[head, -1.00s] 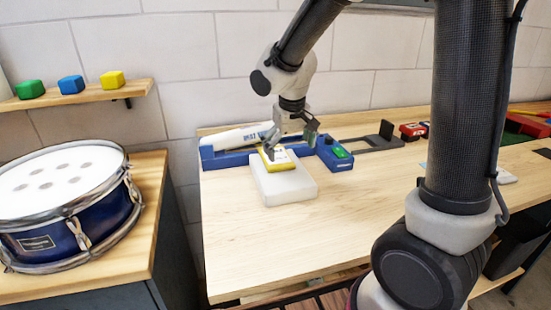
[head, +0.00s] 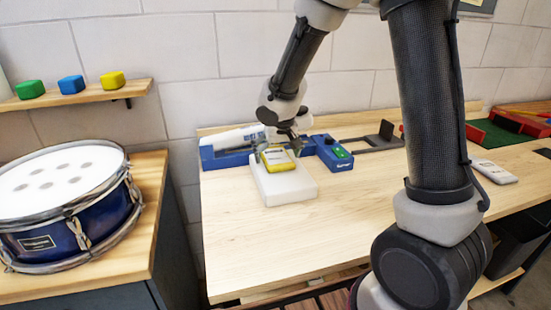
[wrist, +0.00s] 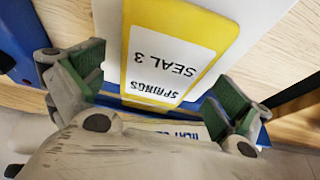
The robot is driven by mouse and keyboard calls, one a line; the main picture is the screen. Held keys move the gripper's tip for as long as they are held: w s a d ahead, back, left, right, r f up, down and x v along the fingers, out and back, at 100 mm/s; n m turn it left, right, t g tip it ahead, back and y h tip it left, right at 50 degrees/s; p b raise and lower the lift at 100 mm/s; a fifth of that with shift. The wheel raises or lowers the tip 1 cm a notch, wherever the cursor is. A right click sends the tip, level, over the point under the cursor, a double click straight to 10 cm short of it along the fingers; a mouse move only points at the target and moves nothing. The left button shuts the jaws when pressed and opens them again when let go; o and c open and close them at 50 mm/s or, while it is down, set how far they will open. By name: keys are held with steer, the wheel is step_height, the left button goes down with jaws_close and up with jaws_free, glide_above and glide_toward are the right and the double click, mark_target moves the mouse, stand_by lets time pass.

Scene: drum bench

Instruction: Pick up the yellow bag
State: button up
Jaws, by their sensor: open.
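The yellow bag (head: 279,165) lies on a white block (head: 290,191) on the bench. Its white label reads "SPRINGS SEAL 3", upside down in the wrist view (wrist: 165,62). My gripper (head: 279,150) is open and empty, low at the bag's far end. In the wrist view its green-padded fingers (wrist: 155,92) stand on either side of the bag's end, with gaps to both sides. I cannot tell exactly how high the fingertips are relative to the bag.
A blue sealer (head: 335,155) and a white printed packet (head: 232,138) lie just behind the block. A drum (head: 60,210) stands on the left cabinet. Colored blocks sit on a wall shelf (head: 75,96). The bench front is clear.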

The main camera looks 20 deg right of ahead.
steer(key=shift+c, duration=0.2)
steer(key=c, duration=1.1)
steer(key=shift+r, duration=0.3)
